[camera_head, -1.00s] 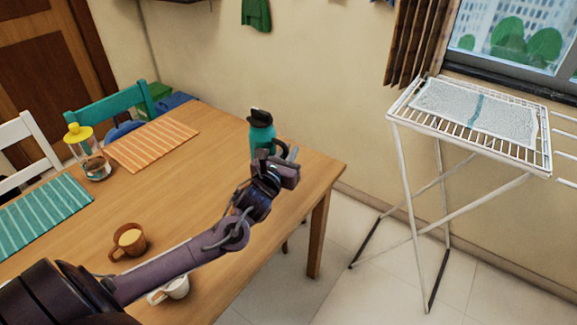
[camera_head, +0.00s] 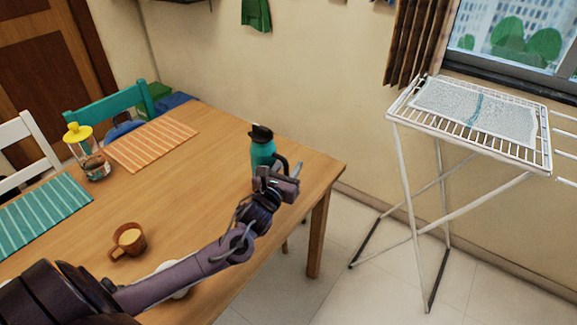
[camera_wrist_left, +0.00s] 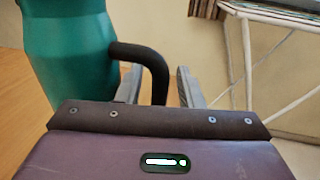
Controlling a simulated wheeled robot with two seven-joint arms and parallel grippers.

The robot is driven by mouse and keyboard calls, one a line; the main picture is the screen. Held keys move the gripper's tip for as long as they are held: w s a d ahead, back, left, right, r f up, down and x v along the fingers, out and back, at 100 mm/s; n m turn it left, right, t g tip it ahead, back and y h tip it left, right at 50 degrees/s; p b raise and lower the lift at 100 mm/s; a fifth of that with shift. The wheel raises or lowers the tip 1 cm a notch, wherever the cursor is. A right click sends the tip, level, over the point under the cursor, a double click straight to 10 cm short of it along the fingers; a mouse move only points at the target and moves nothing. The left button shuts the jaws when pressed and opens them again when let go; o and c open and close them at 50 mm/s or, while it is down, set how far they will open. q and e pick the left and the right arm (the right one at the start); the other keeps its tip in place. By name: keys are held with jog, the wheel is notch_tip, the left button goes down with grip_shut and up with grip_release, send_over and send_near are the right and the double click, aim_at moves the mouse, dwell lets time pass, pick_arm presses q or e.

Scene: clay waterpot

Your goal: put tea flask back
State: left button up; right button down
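The tea flask (camera_head: 262,152), teal with a black lid and black handle, is upright near the table's far right corner. Its base is hidden behind my gripper, so I cannot see whether it touches the table. My left gripper (camera_head: 284,176) is at its handle side. In the left wrist view the flask body (camera_wrist_left: 70,45) fills the upper left, and the black handle (camera_wrist_left: 158,72) passes between the two fingers of my left gripper (camera_wrist_left: 161,85). The fingers stand apart, with a gap beside the handle. My right gripper is not in view.
The wooden table (camera_head: 205,165) holds a brown cup (camera_head: 128,242), a yellow-topped bottle (camera_head: 88,155), an orange mat (camera_head: 152,144) and a green mat (camera_head: 42,212). A white cup is mostly hidden behind my arm. A white drying rack (camera_head: 470,115) stands right.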

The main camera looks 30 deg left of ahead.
pick_arm(q)
jog(key=shift+r, duration=0.25)
jog(key=shift+s+f, duration=0.15)
jog(key=shift+s, duration=0.2)
jog(key=s+d, duration=0.1)
jog(key=s, duration=1)
jog(key=shift+d, duration=0.3)
jog(key=shift+s, duration=0.1)
